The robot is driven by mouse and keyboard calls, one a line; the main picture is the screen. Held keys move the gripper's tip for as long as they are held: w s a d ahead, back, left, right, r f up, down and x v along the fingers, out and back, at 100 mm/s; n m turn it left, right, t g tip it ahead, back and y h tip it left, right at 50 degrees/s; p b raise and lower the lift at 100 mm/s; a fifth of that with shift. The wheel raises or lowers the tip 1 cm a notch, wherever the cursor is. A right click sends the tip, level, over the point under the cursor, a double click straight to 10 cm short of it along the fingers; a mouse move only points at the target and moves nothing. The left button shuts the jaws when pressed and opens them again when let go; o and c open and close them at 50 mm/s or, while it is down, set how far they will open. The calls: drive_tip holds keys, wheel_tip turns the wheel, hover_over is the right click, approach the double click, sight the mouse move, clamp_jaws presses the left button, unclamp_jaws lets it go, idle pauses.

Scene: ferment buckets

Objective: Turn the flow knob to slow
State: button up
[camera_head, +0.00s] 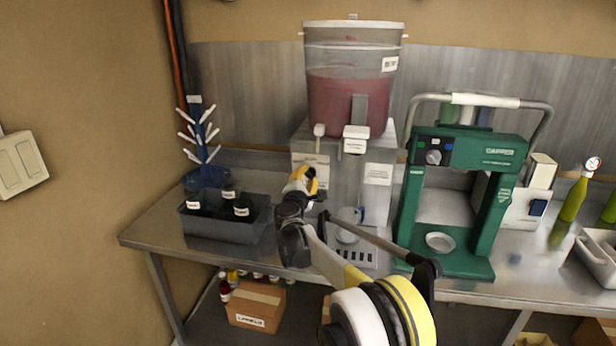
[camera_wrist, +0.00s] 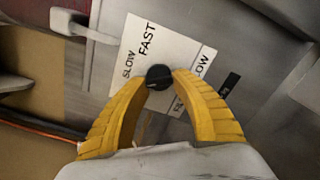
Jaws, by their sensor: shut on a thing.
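The flow knob (camera_wrist: 158,77) is a small round black knob on a white label plate (camera_wrist: 181,52) in the wrist view. The plate reads SLOW at the left, FAST at the top, and a partly covered word, seemingly FLOW, at the right. A faint light mark shows on the knob's lower left; its exact pointing is hard to tell. My gripper's yellow fingers (camera_wrist: 160,79) are shut on the knob from both sides.
A clear tank (camera_head: 345,95) of red liquid tops the dispenser, with white taps (camera_head: 355,139) above my gripper. A green press (camera_head: 407,200) stands close on the right. A grey tub (camera_head: 222,231) with dark bottles is on the left of the steel table (camera_head: 160,240).

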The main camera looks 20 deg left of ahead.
drive_tip(key=m, duration=0.5)
drive_tip(key=shift+r+m, duration=0.15)
drive_tip(key=shift+m, duration=0.25)
drive_tip(key=shift+m+p, duration=0.3)
drive_tip(key=o, duration=1.2)
drive_tip(key=v, duration=1.2)
